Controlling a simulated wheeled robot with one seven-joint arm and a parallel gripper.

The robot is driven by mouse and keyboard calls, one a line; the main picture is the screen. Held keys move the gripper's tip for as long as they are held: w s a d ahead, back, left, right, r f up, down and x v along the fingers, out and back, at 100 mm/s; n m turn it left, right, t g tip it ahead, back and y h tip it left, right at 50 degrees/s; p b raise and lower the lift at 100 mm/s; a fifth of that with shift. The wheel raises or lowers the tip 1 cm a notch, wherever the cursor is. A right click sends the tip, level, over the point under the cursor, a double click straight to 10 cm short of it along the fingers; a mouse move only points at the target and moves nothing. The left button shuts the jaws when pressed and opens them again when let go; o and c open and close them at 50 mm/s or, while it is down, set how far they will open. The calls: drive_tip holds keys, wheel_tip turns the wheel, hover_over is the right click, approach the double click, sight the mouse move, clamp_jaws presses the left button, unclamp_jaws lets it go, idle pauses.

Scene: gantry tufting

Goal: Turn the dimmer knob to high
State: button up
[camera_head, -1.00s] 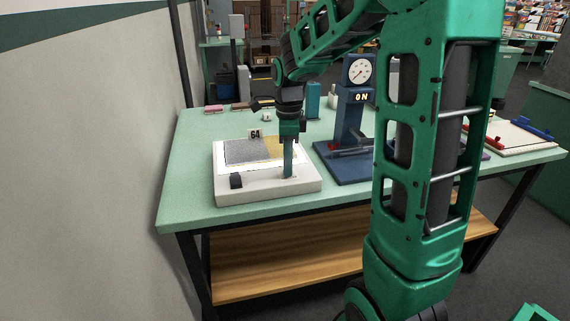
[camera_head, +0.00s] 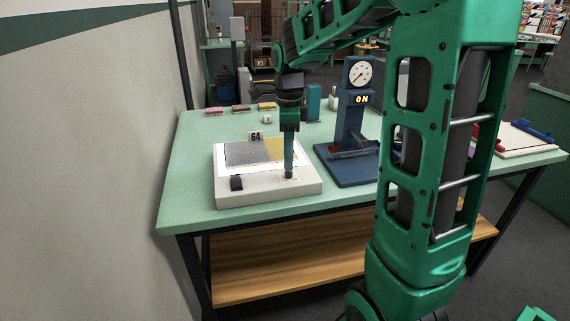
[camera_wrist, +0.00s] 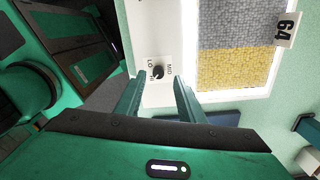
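The dimmer knob (camera_wrist: 158,72) is small, round and black, with LO and MID labels beside it in the wrist view. A HI label cannot be made out. The knob sits on the front right of a white light box (camera_head: 255,196), whose panel shows a grey and yellow pattern. My gripper (camera_wrist: 161,78) points down at the knob, one finger on each side, with gaps showing between fingers and knob. In the head view my gripper (camera_head: 289,172) stands over the knob and mostly hides it. Finger contact cannot be seen.
A black switch (camera_head: 236,183) is on the box's front left. A 64 tag (camera_head: 256,136) stands behind the panel. A blue stand with a dial gauge (camera_head: 359,73) and an ON sign is close on the right. The green table (camera_head: 190,190) is clear left of the box.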

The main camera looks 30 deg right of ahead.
wheel_tip(320, 180, up, 7)
idle(0.3)
idle(0.5)
drive_tip(key=s+d+f+n, duration=0.1)
drive_tip(key=s+f+n, duration=0.2)
drive_tip(key=s+n, duration=0.3)
drive_tip(key=s+f+n, duration=0.3)
drive_tip(key=s+n, duration=0.3)
drive_tip(key=s, duration=0.6)
drive_tip(key=s+d+f+n, duration=0.1)
drive_tip(key=s+f+n, duration=0.3)
drive_tip(key=s, duration=0.5)
drive_tip(key=shift+s+d+n, duration=0.3)
drive_tip(key=shift+n, duration=0.7)
drive_tip(key=shift+w+f, duration=0.2)
drive_tip(key=shift+w, duration=0.4)
